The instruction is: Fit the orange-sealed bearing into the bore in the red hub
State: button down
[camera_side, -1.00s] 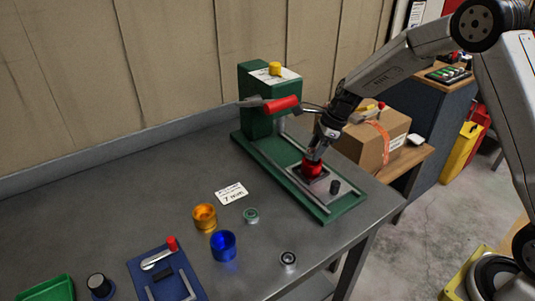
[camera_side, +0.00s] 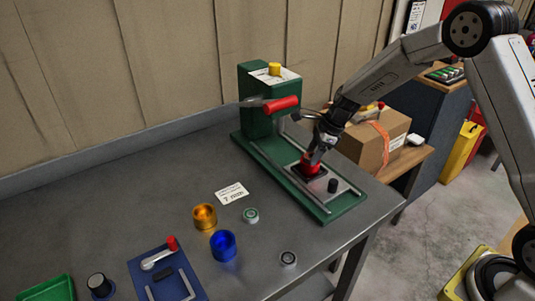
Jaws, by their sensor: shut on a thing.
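The red hub (camera_side: 309,168) stands on the grey plate of the green press fixture (camera_side: 345,207), over a dark square patch. My gripper (camera_side: 317,158) is at the top of the red hub, with its fingers close together and covering part of it. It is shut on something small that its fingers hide. The orange-sealed bearing does not show on the bench, so what I hold appears to be that bearing. The hub's bore is hidden, and I cannot tell whether the bearing is inside it.
A press head with a red lever (camera_side: 282,104) rises behind left of the hub. An orange cup (camera_side: 204,216), a blue cup (camera_side: 222,246), a green-sealed bearing (camera_side: 251,215) and a dark-sealed bearing (camera_side: 288,258) stand on the bench. A cardboard box (camera_side: 366,150) is behind right.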

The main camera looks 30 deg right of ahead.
jog(key=shift+s+f, duration=0.45)
jog(key=shift+f, duration=0.4)
jog(key=shift+c, duration=0.5)
grip_release()
jog(key=shift+a+r, duration=0.1)
jog(key=shift+r, duration=0.45)
jog(key=v, duration=1.2)
jog(key=shift+w+r, duration=0.25)
jog(key=shift+r, duration=0.1)
